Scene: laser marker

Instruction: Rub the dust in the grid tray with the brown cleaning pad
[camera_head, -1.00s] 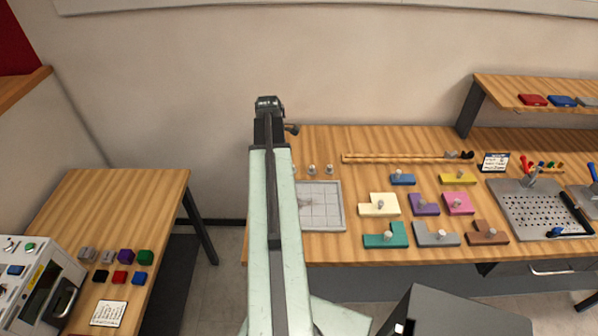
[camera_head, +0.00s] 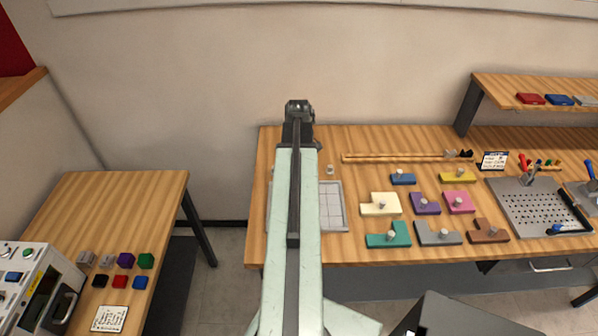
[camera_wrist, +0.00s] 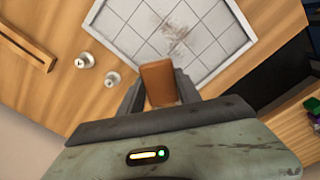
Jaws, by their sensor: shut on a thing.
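The grid tray (camera_head: 331,224) lies on the wooden table in the head view, partly hidden behind my arm. In the wrist view the white tray (camera_wrist: 125,14) shows its square grid, with a brownish-grey dust smear (camera_wrist: 177,38) near its middle. The brown cleaning pad (camera_wrist: 158,84) is between the two fingers of my gripper (camera_wrist: 159,90), which is shut on it. The pad overlaps the tray's near corner in the wrist view; I cannot tell whether it touches the surface. My arm hides the gripper and the pad in the head view.
Metal knobs (camera_wrist: 86,60) stand on the table beside the tray. Coloured blocks with knobs, such as the teal one (camera_head: 387,235), lie to the tray's right. A wooden rail (camera_head: 400,158) lies behind them. A side table (camera_head: 150,190) with small cubes stands at the left.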

